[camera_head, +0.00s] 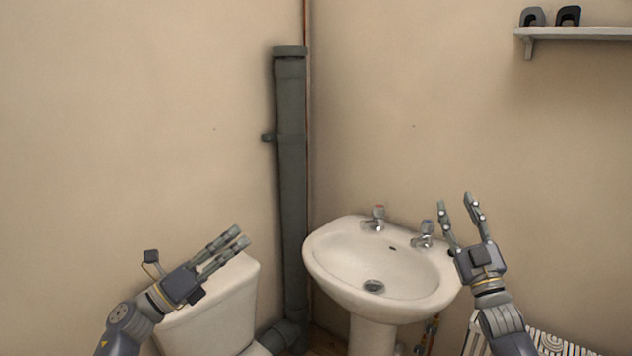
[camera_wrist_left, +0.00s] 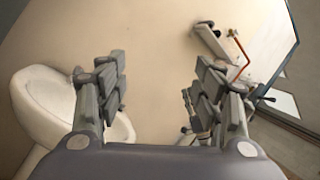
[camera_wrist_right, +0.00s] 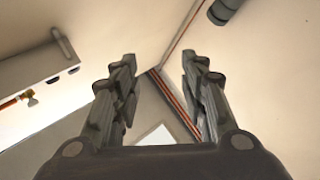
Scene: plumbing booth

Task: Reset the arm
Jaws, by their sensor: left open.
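My left gripper (camera_head: 236,250) is over the toilet cistern at the lower left in the head view. In the left wrist view its two fingers (camera_wrist_left: 155,85) stand wide apart with nothing between them. My right gripper (camera_head: 458,203) points up at the right of the sink in the head view. In the right wrist view its fingers (camera_wrist_right: 158,65) are spread and empty.
A white sink (camera_head: 330,262) with two taps stands in the middle. A white toilet cistern (camera_head: 225,310) is below my left gripper. A grey vertical pipe (camera_head: 291,180) runs up the corner. A shelf (camera_head: 580,33) with two dark pieces hangs at the upper right. A striped white radiator-like thing (camera_head: 550,343) is lower right.

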